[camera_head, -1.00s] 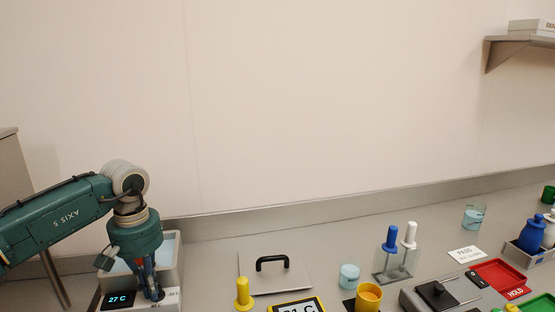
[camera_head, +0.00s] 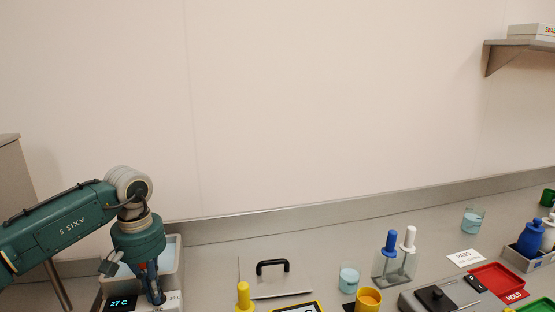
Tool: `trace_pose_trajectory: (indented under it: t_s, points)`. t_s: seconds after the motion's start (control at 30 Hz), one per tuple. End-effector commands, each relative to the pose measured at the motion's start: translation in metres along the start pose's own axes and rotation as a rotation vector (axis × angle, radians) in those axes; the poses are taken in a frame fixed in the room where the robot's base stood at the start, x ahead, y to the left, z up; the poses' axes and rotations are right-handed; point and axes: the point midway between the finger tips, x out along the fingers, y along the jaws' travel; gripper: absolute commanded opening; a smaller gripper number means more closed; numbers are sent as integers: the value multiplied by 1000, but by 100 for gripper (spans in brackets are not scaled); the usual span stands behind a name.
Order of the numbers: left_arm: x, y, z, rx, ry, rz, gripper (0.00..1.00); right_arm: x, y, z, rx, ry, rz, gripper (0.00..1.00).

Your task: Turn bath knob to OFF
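The bath (camera_head: 172,262) is a grey box with pale blue water at the lower left. Its front panel has a dark display (camera_head: 122,303) reading 27 C. My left gripper (camera_head: 158,298) points down at the panel, just right of the display. Its blue and dark fingers look close together, but I cannot tell whether they are open or shut. The bath knob cannot be made out; the fingers cover that part of the panel. My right gripper is not in view.
A flat plate with a black handle (camera_head: 272,263) lies right of the bath, with a yellow-topped object (camera_head: 244,297) in front. A clear stand holds blue and white handled tools (camera_head: 391,243). Beakers, a yellow cup (camera_head: 368,300) and a red tray (camera_head: 497,277) stand farther right.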

Motion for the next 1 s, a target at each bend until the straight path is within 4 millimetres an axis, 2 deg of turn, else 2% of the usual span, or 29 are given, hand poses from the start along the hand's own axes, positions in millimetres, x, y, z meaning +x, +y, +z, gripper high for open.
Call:
trace_pose_trajectory:
  t_s: [0.03, 0.57, 0.77, 1.0]
  points:
    - [9, 3, 2, 7, -9, 0, 0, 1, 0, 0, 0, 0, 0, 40]
    - [8, 4, 12, 10, -13, 3, 0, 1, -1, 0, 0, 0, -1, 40]
    - [-8, 4, 12, 11, -14, 2, 0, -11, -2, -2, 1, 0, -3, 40]
    - [-42, 2, 10, 5, -7, 2, 0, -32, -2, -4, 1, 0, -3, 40]
